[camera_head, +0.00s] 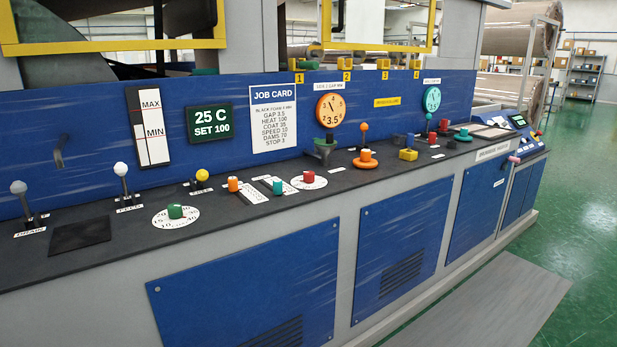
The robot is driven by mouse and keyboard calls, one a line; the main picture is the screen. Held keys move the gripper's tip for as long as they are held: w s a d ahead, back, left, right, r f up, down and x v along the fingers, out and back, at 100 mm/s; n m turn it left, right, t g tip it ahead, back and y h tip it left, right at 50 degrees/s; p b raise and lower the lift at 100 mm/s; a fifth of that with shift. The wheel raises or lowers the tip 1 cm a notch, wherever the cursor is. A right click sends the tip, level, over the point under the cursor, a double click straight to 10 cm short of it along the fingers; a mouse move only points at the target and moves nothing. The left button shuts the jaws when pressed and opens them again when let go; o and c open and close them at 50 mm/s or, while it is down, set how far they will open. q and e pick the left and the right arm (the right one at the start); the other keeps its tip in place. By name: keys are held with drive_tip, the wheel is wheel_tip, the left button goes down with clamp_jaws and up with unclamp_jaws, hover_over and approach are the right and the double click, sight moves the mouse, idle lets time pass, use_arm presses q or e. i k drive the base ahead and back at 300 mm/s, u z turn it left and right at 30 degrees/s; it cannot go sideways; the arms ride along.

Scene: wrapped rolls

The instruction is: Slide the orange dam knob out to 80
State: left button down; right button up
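An orange knob (233,184) stands at the left end of a white scale strip (252,196) on the dark console top. The strip's numbers are too small to read. A green knob (278,186) stands on a similar strip (272,182) just to the right. The job card (273,118) on the blue back panel reads, among other lines, DAMS 70. Neither of my grippers is in view, and nothing touches the orange knob.
Around the strips are a yellow-topped lever (202,176), a green dial knob (175,211) and a red dial knob (309,177). Another orange knob (365,155) sits farther right. White-topped levers (121,170) stand left. The console's front edge before the strips is clear.

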sight(233, 181)
drive_tip(key=z, duration=0.55)
drive_tip(key=i, duration=1.2)
drive_tip(key=u, duration=1.35)
